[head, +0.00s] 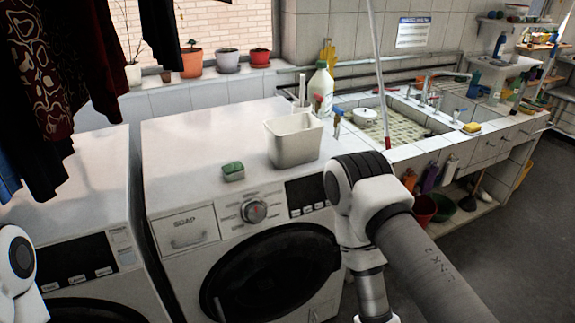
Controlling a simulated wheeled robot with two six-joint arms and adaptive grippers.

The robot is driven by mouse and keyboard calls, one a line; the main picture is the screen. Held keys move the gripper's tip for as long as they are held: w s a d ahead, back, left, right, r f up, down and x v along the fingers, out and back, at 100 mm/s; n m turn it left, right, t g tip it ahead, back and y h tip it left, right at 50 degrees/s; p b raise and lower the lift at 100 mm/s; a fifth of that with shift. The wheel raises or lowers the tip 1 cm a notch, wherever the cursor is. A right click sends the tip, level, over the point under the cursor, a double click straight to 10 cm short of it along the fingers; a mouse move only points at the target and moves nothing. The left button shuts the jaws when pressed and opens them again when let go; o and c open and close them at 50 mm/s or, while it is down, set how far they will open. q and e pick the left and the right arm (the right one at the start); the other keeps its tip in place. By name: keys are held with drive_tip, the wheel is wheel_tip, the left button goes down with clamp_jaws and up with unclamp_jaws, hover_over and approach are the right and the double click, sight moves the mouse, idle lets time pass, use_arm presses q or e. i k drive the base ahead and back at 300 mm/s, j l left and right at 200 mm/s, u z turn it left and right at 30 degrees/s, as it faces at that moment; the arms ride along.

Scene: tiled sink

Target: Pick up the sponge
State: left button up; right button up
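A small green sponge (233,171) lies on the white top of the washing machine (185,150), near its front edge and above the control dial. A yellow sponge-like block (472,128) lies at the edge of the sink on the right. My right arm comes in from the lower right and bends down in front of the machine; its gripper is out of the frame. Only a joint of my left arm shows at the left edge; its gripper is also out of the frame.
A white bin (294,139) stands right of the green sponge, with a bottle (320,88) behind it. Dark clothes (45,80) hang at upper left. A second machine (75,190) stands at left. The machine top left of the green sponge is clear.

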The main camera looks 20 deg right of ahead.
sight(234, 171)
drive_tip(key=z, duration=0.25)
drive_tip(key=u, duration=0.4)
drive_tip(key=l+u, duration=0.15)
drive_tip(key=u, duration=0.25)
drive_tip(key=i+l+u, duration=0.1)
drive_tip(key=u, duration=0.3)
drive_tip(key=l+u, duration=0.3)
drive_tip(key=l, duration=0.3)
drive_tip(key=l+u, duration=0.25)
drive_tip(key=l, duration=0.35)
drive_tip(key=k+l+u, duration=0.15)
drive_tip(key=l+u, duration=0.15)
drive_tip(key=l, duration=0.25)
